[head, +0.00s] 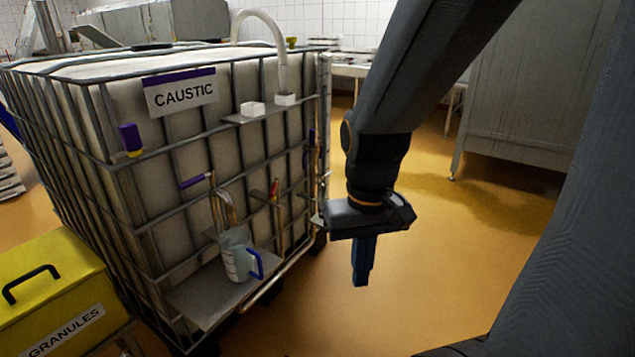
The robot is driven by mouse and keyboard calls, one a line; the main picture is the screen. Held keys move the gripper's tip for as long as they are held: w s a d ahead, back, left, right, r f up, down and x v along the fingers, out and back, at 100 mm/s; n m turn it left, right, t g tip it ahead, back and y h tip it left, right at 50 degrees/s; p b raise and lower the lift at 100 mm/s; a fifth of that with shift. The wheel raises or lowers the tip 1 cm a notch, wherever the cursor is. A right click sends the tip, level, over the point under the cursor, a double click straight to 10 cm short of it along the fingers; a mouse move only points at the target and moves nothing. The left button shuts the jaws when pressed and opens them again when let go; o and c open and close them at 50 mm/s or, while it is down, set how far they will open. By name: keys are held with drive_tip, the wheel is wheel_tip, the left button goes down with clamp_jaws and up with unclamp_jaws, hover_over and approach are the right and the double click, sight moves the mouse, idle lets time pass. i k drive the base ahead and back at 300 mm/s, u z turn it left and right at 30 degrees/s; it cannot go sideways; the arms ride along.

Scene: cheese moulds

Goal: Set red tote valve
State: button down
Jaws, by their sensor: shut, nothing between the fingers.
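A caged white tote (130,120) labelled CAUSTIC stands on the left. A small red valve handle (274,190) shows low on its front, standing roughly upright above a brass-coloured pipe, partly among the cage bars. A valve with a purple handle (195,181) sits to its left, above a curved metal spout (222,205). My gripper (362,278) is shut and empty. It points down to the right of the tote, apart from both valves. How far it is from the red handle in depth I cannot tell.
A clear jug (240,258) with a blue handle stands on a metal shelf (205,298) below the spout. A yellow GRANULES box (55,275) is at lower left. A pale hose (278,40) arches over the tote. The yellow floor (440,260) right of my gripper is clear.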

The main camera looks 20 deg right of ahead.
sight(275, 187)
drive_tip(key=z, duration=0.25)
drive_tip(key=i, duration=1.25)
drive_tip(key=u, duration=0.75)
